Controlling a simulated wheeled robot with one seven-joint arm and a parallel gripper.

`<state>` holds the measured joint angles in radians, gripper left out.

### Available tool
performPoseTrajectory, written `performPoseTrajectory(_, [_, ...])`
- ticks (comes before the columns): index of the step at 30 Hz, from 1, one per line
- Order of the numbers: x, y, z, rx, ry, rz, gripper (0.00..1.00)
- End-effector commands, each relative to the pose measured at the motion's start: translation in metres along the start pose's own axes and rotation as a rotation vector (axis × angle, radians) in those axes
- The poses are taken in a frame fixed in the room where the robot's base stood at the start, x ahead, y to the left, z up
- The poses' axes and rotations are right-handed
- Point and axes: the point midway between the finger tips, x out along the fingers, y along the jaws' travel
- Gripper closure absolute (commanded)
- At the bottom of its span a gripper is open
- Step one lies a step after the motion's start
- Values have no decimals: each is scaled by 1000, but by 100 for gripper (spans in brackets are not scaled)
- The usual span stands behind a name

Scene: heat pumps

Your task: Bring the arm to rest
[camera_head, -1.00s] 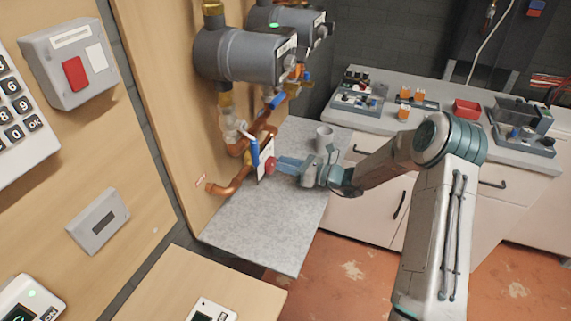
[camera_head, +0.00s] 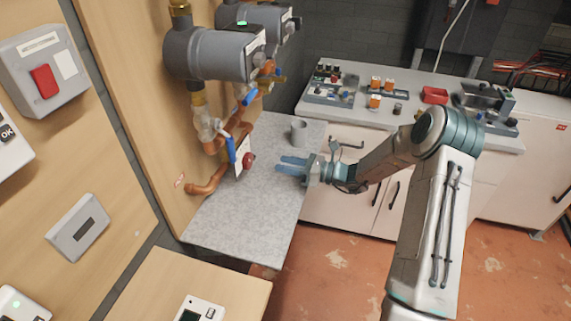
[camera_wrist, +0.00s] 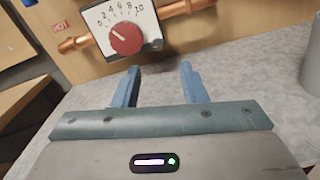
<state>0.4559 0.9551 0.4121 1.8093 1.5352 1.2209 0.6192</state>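My gripper (camera_head: 291,170) is open and empty above the grey worktop, to the right of the pipework in the head view. Its two blue fingers (camera_wrist: 159,84) stand apart in the wrist view, with bare worktop between them. In front of them is a red dial (camera_wrist: 126,39) on a white plate numbered 0 to 10, its pointer towards the low-middle numbers. The same red dial (camera_head: 249,160) shows in the head view, clear of my fingertips. My arm (camera_head: 395,155) reaches in from the right, bent at the elbow.
A grey mug (camera_head: 299,132) stands on the worktop (camera_head: 235,225) behind my gripper. Copper pipes with blue-handled valves and dark grey pumps (camera_head: 212,55) are at the left. A counter (camera_head: 345,110) with trays and a red box (camera_head: 434,95) is behind. Open floor lies right of the worktop.

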Motion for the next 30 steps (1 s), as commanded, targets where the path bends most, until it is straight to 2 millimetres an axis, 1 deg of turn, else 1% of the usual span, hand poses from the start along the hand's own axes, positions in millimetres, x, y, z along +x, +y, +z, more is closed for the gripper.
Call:
performPoseTrajectory(8, [0, 0, 0, -2, 1, -1, 61])
performPoseTrajectory(11, [1, 7, 4, -30, 27, 18, 61])
performPoseTrajectory(14, [3, 26, 10, -110, 97, 70, 61])
performPoseTrajectory(17, [2, 56, 17, -234, 207, 151, 61])
performPoseTrajectory(18, [1, 68, 19, -287, 254, 187, 61])
performPoseTrajectory(20, [-3, 87, 22, -371, 325, 240, 61])
performPoseTrajectory(24, [-18, 126, 29, -564, 482, 362, 61])
performPoseTrajectory(26, [-26, 142, 31, -646, 545, 415, 61])
performPoseTrajectory(30, [-49, 175, 38, -835, 688, 532, 61])
